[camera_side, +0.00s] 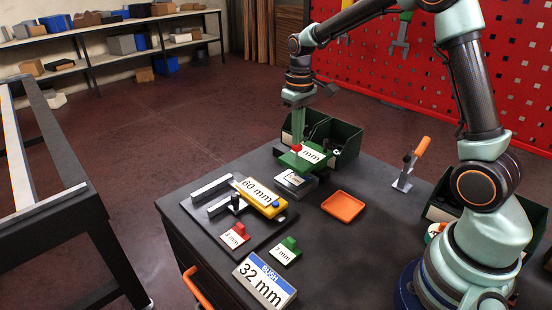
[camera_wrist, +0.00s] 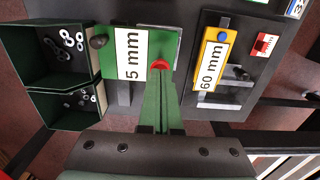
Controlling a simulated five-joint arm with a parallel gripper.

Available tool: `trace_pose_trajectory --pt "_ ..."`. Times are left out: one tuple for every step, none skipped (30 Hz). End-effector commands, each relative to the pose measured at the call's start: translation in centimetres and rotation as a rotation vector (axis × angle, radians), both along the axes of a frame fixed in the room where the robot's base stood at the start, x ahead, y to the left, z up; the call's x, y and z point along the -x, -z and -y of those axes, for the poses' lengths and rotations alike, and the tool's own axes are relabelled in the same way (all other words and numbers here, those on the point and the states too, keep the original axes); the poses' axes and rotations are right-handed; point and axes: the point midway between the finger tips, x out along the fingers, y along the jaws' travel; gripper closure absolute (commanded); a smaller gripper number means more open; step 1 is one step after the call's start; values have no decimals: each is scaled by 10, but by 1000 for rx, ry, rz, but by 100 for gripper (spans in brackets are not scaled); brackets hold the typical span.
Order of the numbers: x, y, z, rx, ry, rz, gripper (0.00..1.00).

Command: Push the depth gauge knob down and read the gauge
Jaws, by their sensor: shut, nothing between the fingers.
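A green gauge-like block (camera_side: 302,160) with a white label ending in "mm" rests at the far side of the table, over a grey block (camera_side: 295,184). In the wrist view the green block (camera_wrist: 168,46) shows a label reading "5 mm". A red knob (camera_side: 297,149) stands on its top; it also shows in the wrist view (camera_wrist: 160,66). My gripper (camera_side: 297,139) is shut and empty, pointing down with its tips at the red knob. In the wrist view my gripper's green fingers (camera_wrist: 160,80) meet at the knob's near edge. I cannot tell if they press it.
Green bins (camera_side: 335,130) with small metal parts stand just behind. A yellow "60 mm" block (camera_side: 258,197), red block (camera_side: 234,235), green block (camera_side: 286,249) and "BUSH 32 mm" sign (camera_side: 264,279) lie nearer.

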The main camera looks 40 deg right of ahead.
Motion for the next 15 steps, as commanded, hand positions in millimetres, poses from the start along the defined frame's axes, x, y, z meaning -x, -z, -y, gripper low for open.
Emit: trace_pose_trajectory --pt "0 1 0 0 0 -1 100" --pt "0 2 0 0 0 -1 100" --pt "0 2 0 0 0 -1 100" --pt "0 3 0 0 0 -1 100" --pt "0 3 0 0 0 -1 100" --pt "0 4 0 0 0 -1 100" --pt "0 5 0 0 0 -1 100" --pt "0 5 0 0 0 -1 100" --pt "0 6 0 0 0 -1 100" --pt "0 6 0 0 0 0 100" --pt "0 7 0 0 0 0 100" --pt "0 8 0 0 0 0 100" --pt "0 8 0 0 0 0 100" --pt "0 9 0 0 0 0 100" --pt "0 9 0 0 0 0 100"
